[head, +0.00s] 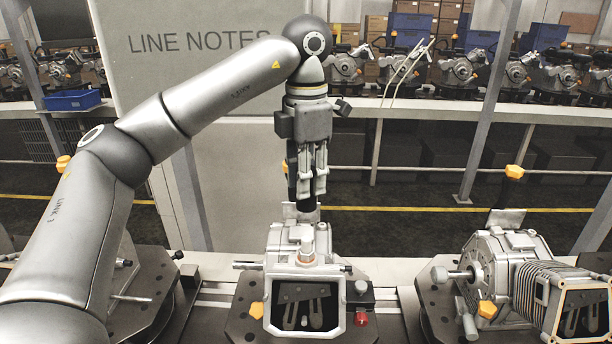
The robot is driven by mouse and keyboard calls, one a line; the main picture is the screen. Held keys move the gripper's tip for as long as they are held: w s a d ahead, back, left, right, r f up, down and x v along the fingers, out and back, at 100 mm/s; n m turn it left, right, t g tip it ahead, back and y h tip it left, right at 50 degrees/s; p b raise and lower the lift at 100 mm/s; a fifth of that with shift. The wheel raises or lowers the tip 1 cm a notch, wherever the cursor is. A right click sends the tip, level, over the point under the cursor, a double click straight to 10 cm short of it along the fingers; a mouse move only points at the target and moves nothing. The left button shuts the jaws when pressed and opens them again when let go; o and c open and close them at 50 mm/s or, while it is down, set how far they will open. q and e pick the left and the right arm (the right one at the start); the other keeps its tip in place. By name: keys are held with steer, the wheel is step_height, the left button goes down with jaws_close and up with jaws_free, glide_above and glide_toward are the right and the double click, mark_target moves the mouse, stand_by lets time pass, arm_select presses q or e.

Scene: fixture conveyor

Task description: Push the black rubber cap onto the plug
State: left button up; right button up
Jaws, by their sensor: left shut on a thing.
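My left gripper (313,180) points straight down above the middle grey engine-like unit (285,240). Its fingers are shut on a dark, slim thing that looks like the black rubber cap (306,204); the fingers hide much of it. The plug (307,246) appears to be the small upright post with a pale top and a copper-coloured ring, on the front of the middle unit. The cap is above the plug in the picture, with a visible gap; how far it stands behind the plug I cannot tell. My right gripper is not in view.
A second finned unit (545,290) stands at the right. Behind are a grey "LINE NOTES" board (200,90) and a shelf (420,112) of similar units.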

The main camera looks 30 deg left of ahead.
arm_select(q)
steer(key=shift+f+b, duration=0.4)
steer(key=shift+f, duration=0.25)
steer(key=shift+f+b, duration=0.3)
steer(key=shift+f, duration=0.5)
step_height(320, 180, down, 4)
steer(key=b, duration=0.3)
steer(key=shift+r, duration=0.1)
steer(key=shift+f, duration=0.2)
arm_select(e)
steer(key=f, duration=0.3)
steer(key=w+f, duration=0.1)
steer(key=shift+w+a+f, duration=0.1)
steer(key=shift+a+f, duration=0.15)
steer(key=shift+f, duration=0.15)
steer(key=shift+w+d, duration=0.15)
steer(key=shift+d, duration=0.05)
arm_select(q)
steer(key=shift+f+b, duration=0.15)
steer(key=shift+b, duration=0.15)
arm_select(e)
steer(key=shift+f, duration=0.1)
arm_select(q)
steer(key=shift+f+b, duration=0.95)
steer(key=shift+f, duration=0.4)
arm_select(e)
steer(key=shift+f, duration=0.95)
